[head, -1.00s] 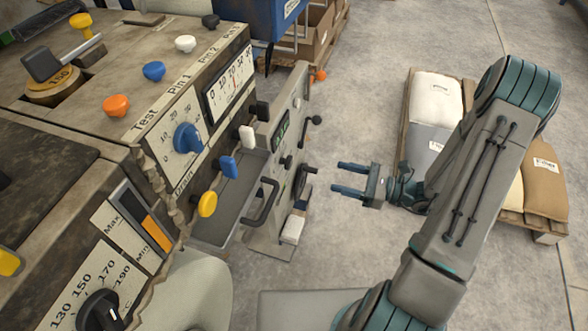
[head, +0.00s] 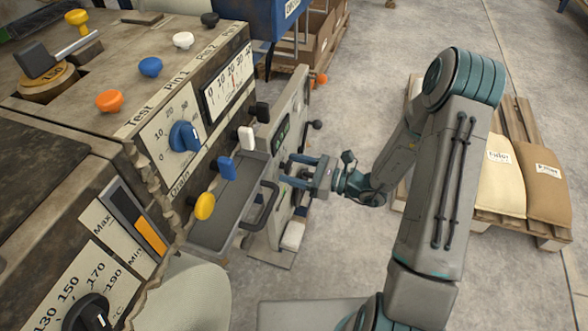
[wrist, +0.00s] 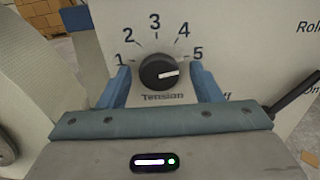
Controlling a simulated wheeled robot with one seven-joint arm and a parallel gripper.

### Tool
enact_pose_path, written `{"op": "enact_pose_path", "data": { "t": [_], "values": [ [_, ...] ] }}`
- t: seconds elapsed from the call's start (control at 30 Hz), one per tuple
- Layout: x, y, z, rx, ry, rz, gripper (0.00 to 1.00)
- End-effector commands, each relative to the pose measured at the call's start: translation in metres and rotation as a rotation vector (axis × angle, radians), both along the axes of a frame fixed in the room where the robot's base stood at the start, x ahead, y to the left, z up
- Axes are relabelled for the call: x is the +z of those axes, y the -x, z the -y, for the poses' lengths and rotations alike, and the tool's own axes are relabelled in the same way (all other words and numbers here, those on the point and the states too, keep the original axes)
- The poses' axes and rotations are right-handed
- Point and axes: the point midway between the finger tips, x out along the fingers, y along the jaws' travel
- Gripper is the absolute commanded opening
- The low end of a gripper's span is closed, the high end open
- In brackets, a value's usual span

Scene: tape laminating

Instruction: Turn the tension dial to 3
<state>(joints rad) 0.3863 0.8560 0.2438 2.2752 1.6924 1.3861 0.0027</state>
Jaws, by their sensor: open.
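The tension dial (wrist: 157,72) is a round black knob with a white pointer mark, on a pale panel with numbers 1 to 5 around its top. In the wrist view the mark points right and slightly up, close to the 5. The 3 is straight above the knob. My gripper (head: 287,169) is open in front of this panel. In the wrist view its blue fingers stand to the left and right of the knob, with gaps; I cannot tell whether their tips reach alongside it. In the head view the gripper obscures the dial.
The pale control panel (head: 290,103) stands at the end of a worn machine. A dark curved handle (head: 265,207) and a blue knob (head: 227,168) are left of my gripper. A black lever (wrist: 294,92) juts in at right in the wrist view. Sacks (head: 499,185) lie on a pallet.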

Motion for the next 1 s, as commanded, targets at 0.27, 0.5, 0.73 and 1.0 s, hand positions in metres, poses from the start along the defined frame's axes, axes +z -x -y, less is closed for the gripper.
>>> {"op": "enact_pose_path", "data": {
  "t": [0.27,0.5,0.73,1.0],
  "values": [
    [0.0001,-0.0002,-0.0006,0.0,0.0,0.0,0.47],
    [0.0001,-0.0002,-0.0026,0.001,0.0,0.001,0.15],
    [-0.0008,-0.0003,-0.0011,0.001,0.011,0.031,0.15],
    [-0.0025,-0.0008,0.0001,0.0,0.065,0.174,0.15]
  ]
}}
